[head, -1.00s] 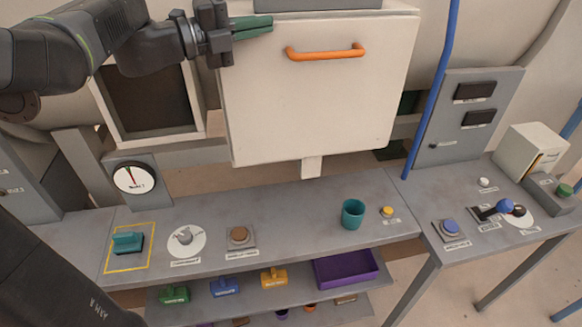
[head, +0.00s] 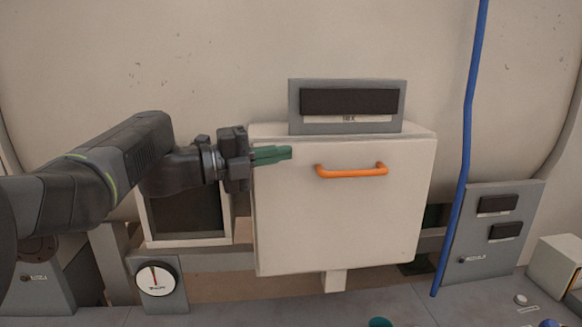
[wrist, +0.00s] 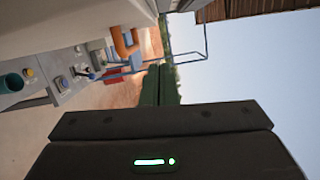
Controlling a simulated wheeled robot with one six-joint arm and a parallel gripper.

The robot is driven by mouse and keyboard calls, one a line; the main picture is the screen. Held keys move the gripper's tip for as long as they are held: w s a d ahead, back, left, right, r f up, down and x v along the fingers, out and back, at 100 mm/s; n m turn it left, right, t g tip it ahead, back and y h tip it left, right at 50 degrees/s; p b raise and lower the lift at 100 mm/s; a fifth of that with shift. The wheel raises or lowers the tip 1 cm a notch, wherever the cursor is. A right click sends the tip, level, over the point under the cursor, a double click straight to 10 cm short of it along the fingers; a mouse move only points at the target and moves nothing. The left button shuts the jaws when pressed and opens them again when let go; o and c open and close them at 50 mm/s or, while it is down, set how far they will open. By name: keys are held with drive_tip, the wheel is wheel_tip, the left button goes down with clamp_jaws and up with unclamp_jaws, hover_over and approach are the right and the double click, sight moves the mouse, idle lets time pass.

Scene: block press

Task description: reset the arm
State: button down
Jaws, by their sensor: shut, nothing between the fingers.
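My gripper (head: 288,153) is at the upper left of the white cabinet (head: 300,225) in the head view, in front of its face. Its green fingers point right, toward the orange handle (head: 352,171), with a gap between them and the handle. The fingers are shut with nothing between them. In the wrist view the green fingers (wrist: 158,86) stand up from the dark gripper body, and the orange handle (wrist: 124,42) shows beyond them to the left.
A dark display panel (head: 348,102) stands above the cabinet. A blue pipe (head: 464,150) runs down on the right. A dial gauge (head: 157,278) is at the lower left. The grey bench (head: 270,315) lies below, with a teal cup (head: 380,322) at the picture's edge.

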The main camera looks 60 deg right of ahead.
drive_tip(key=b+v, duration=0.1)
drive_tip(key=v, duration=0.5)
drive_tip(key=shift+w+a+b, duration=0.15)
drive_tip(key=shift+a+b, duration=0.05)
drive_tip(key=shift+b, duration=0.15)
drive_tip(key=shift+d, duration=0.1)
